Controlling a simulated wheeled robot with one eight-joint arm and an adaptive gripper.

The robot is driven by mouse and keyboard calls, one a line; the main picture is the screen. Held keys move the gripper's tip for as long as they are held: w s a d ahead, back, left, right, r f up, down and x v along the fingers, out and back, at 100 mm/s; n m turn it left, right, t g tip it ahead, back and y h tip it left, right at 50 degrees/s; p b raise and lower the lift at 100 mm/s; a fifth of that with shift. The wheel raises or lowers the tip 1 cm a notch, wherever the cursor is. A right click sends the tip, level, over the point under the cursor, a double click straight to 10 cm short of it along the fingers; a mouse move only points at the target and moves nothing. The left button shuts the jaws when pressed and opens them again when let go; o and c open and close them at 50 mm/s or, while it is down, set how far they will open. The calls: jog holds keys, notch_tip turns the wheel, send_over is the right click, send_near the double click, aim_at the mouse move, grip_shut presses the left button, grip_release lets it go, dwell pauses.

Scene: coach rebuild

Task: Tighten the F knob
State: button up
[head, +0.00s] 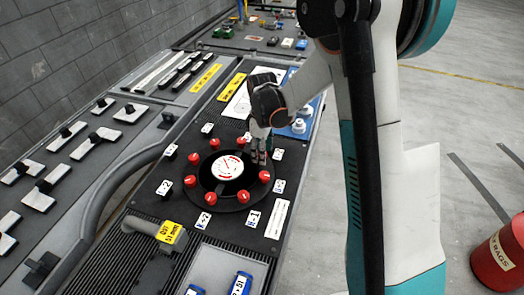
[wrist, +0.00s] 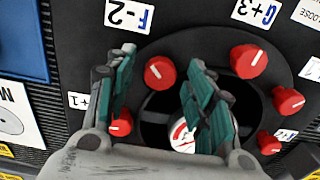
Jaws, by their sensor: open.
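The F knob (wrist: 160,72) is a red knob with a white pointer line, below the F-2 label (wrist: 128,16) in the wrist view. It sits on the rim of a round black dial plate (head: 222,205) among several similar red knobs. My gripper (wrist: 160,68) is open, with its teal-padded fingers apart on the left and right of the F knob in the picture. I cannot tell whether they touch it. In the head view my gripper (head: 262,158) points down at the plate's right edge and mostly hides the F knob.
Neighbouring red knobs stand close: one by the G+3 label (wrist: 249,61) and one by the +1 label (wrist: 120,122). A white gauge (head: 227,165) is at the dial's centre. A blue tray (head: 296,128) lies behind. A red bin (head: 498,258) stands on the floor right.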

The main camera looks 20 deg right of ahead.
jog(key=c, duration=1.1)
jog(key=shift+m, duration=0.4)
jog(key=m, duration=0.3)
jog(key=shift+m, duration=0.3)
jog(key=m, duration=0.4)
jog(key=shift+m, duration=0.3)
jog(key=m, duration=0.4)
jog(key=shift+m, duration=2.5)
